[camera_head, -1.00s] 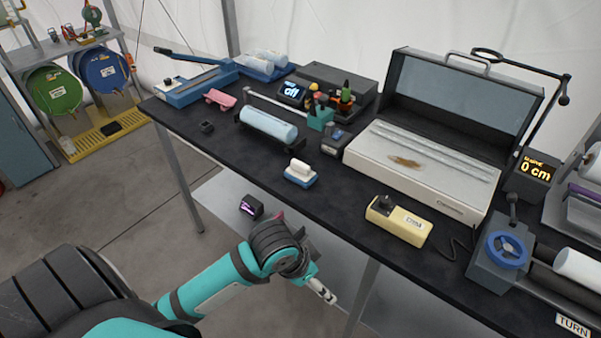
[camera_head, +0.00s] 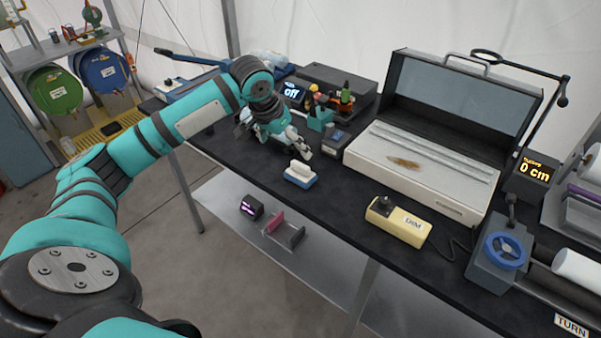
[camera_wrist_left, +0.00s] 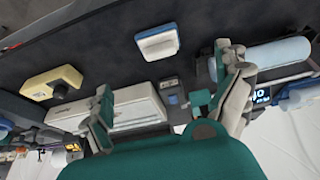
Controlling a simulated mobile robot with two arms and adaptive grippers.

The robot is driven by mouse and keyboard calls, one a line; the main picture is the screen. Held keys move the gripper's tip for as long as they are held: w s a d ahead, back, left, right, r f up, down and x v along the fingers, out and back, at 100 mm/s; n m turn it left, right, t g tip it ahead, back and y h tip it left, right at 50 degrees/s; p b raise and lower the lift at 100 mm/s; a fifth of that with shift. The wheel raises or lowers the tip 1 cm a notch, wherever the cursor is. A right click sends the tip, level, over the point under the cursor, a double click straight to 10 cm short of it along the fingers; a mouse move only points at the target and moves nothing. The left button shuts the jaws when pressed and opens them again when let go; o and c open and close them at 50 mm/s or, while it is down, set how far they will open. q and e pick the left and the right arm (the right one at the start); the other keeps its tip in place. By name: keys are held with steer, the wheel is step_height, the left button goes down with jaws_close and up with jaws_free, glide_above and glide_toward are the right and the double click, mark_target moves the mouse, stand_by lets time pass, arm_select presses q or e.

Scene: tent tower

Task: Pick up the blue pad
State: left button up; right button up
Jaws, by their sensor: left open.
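The blue pad (camera_head: 300,175) has a blue base and a white block on top. It lies on the black tabletop near its front edge. In the left wrist view the pad (camera_wrist_left: 157,42) shows upper centre, beyond the fingertips and apart from them. My left gripper (camera_head: 300,146) is above the table, just behind and left of the pad in the head view. In the left wrist view its two fingers (camera_wrist_left: 162,72) are spread wide with nothing between them. My right gripper is not in view.
Behind my gripper stand a teal tool cup (camera_head: 320,119) and a roll on a holder (camera_wrist_left: 280,53). A yellow box (camera_head: 398,222) and a large open-lidded case (camera_head: 420,170) stand to the right. The tabletop around the pad is clear.

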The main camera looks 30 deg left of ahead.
mark_target(300, 164)
arm_select(q)
steer(key=p+x, duration=0.1)
steer(key=x, duration=0.7)
steer(key=shift+w, duration=0.1)
steer(key=shift+w+p+x, duration=0.1)
steer(key=shift+p+x, duration=0.25)
steer(key=shift+x, duration=1)
steer(key=shift+w+p+x, duration=0.15)
steer(key=shift+p+x, duration=0.2)
steer(key=shift+x, duration=1)
steer(key=shift+r, duration=0.15)
steer(key=c, duration=1.2)
steer(key=shift+c, duration=0.7)
steer(key=shift+r+b, duration=0.3)
steer(key=shift+r, duration=0.25)
step_height(300, 164, up, 3)
steer(key=shift+f+b, duration=0.25)
steer(key=shift+b, duration=0.15)
steer(key=s+d, duration=0.3)
steer(key=d, duration=0.1)
steer(key=s+d+r+b, duration=0.1)
steer(key=s+d, duration=0.3)
steer(key=s+d+b, duration=0.1)
steer(key=s+d, duration=0.3)
steer(key=shift+r, duration=0.2)
